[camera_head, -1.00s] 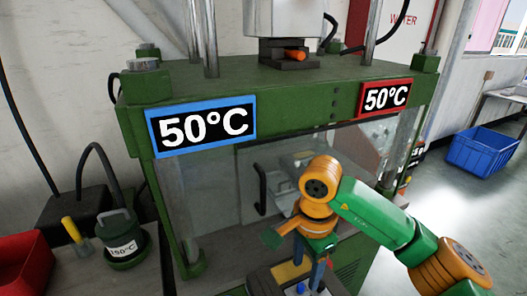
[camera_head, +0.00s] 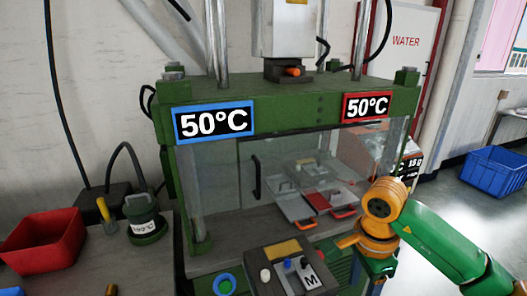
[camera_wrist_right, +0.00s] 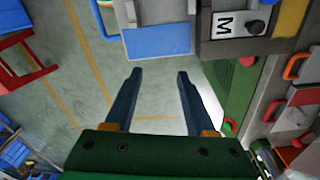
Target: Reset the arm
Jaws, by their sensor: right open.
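My right arm comes in from the right in the head view, its orange and green links (camera_head: 440,245) beside the front right of the green press (camera_head: 290,120). My right gripper (camera_wrist_right: 155,75) shows in the right wrist view with its two dark fingers apart and nothing between them. Grey floor with yellow lines lies beyond the fingertips. In the head view its fingers are mostly hidden at the bottom edge. My left gripper is not in view.
A control box (camera_head: 285,265) marked M stands in front. A red bin (camera_head: 45,242) is at left, a blue crate (camera_head: 493,172) at far right.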

